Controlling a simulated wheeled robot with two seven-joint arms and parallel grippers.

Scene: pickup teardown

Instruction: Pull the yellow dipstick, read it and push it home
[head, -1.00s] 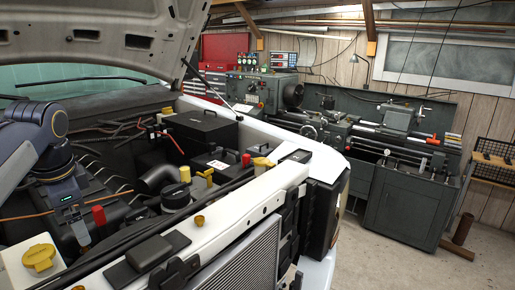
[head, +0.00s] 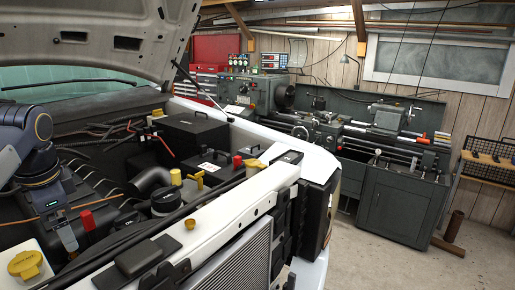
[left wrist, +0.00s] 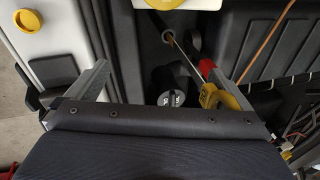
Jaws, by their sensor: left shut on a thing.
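My left gripper (left wrist: 180,85) reaches down into the engine bay. In the left wrist view the yellow dipstick handle (left wrist: 213,97) shows near the right side of the gripper. A thin bare rod (left wrist: 187,58) runs from the handle to a round opening (left wrist: 168,36) in the dark engine parts. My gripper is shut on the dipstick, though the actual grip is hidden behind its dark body. Any marks on the rod are too small to read. In the head view my left gripper (head: 67,238) is low at the left. My right gripper is not in view.
A red cap (head: 87,220) is close to the gripper. A white reservoir with a yellow cap (head: 25,265) stands at lower left. A black round cap (head: 165,201) and the white front panel (head: 225,207) border the bay. The raised hood (head: 100,35) hangs above.

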